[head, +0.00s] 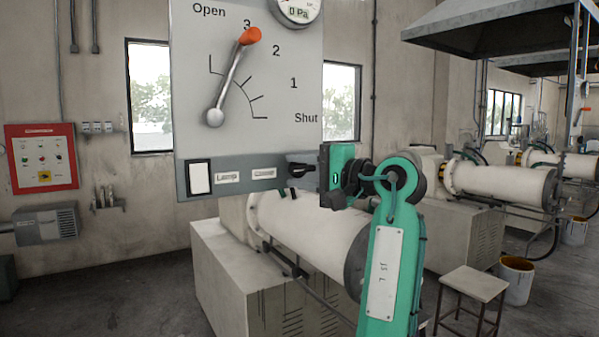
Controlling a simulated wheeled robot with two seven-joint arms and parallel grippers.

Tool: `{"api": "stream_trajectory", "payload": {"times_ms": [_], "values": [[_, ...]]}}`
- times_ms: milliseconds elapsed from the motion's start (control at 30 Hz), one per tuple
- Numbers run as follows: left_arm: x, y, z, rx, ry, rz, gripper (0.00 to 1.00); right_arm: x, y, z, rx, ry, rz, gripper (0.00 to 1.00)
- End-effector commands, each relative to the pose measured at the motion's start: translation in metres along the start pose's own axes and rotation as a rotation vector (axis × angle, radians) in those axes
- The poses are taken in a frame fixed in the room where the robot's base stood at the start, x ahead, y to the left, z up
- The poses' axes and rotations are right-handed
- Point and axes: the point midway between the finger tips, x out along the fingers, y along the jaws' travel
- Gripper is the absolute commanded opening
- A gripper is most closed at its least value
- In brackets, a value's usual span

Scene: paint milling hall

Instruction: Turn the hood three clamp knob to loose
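The grey hood panel (250,130) hangs in front of me in the head view. On its bottom strip, a small black clamp knob (298,170) sits to the right of two small labels that are hard to read. The knob's setting is not readable.
An orange-tipped lever (233,76) on the panel points near 3, below a gauge (297,9) reading 0 Pa. A white mill cylinder (310,225) stands behind and below the panel. A stool (474,283) and a bucket (515,280) stand at lower right.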

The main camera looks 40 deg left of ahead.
Motion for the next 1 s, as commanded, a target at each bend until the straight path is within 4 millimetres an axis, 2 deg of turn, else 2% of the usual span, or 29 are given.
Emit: {"api": "stream_trajectory", "payload": {"times_ms": [267, 433, 800, 1000], "values": [[0.0, 0.0, 0.001, 0.0, -0.001, -0.001, 0.34, 0.0, 0.0, 0.0, 0.0, 0.0, 0.0, 0.36], [-0.014, 0.002, 0.0, 0.0, 0.002, -0.001, 0.34, 0.007, 0.001, 0.001, 0.0, 0.0, 0.001, 0.36], [-0.095, 0.004, -0.002, 0.001, 0.002, -0.002, 0.34, 0.035, 0.002, 0.004, -0.001, 0.0, 0.003, 0.36], [-0.127, 0.002, -0.002, 0.002, 0.0, -0.001, 0.34, 0.043, 0.003, 0.004, -0.001, -0.001, 0.003, 0.36]]}}
